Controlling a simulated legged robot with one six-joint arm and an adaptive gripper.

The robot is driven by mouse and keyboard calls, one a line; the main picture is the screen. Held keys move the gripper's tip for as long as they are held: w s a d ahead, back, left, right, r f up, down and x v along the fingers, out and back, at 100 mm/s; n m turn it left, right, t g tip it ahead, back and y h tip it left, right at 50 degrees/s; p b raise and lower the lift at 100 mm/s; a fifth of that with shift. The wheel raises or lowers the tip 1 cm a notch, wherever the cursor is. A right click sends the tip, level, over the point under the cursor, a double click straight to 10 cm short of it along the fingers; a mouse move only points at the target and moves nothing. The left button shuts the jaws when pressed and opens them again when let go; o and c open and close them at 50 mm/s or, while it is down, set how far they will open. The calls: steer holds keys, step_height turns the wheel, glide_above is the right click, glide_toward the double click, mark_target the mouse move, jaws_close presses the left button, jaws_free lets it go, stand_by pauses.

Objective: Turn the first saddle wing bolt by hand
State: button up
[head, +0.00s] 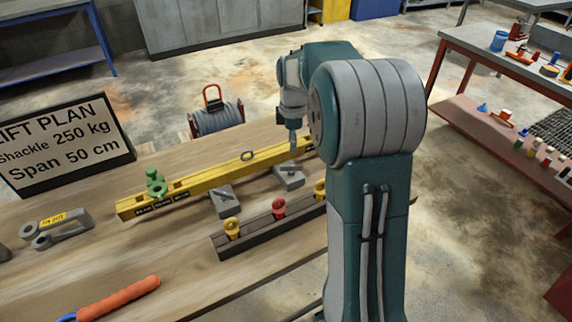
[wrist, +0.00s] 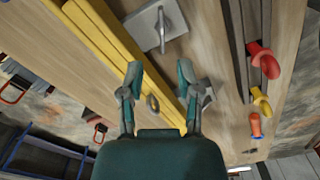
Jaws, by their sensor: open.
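Two grey blocks, each with a thin bar on top like a wing bolt, lie beside the yellow beam (head: 200,185): a near one (head: 224,203) and a far one (head: 288,178). A green fitting (head: 155,182) sits on the beam's left end. I cannot tell which is the first saddle. My gripper (head: 293,147) is above the bench by the beam, close to the far block. In the wrist view my gripper (wrist: 158,76) is open and empty. One grey block with a T-shaped bar (wrist: 161,30) shows past the fingertips; the other (wrist: 209,90) is partly hidden by the right finger.
A metal ring (head: 247,155) is at the beam's middle. A dark rail (head: 255,228) with red and yellow knobs runs in front of the blocks. A grey shackle (head: 58,228), an orange handle (head: 118,298) and a sign (head: 65,143) are at left. Bare wood lies between.

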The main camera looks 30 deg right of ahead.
mark_target(291, 169)
steer(key=f, duration=0.8)
steer(key=shift+a+f, duration=0.3)
steer(key=shift+d, duration=0.1)
jaws_close()
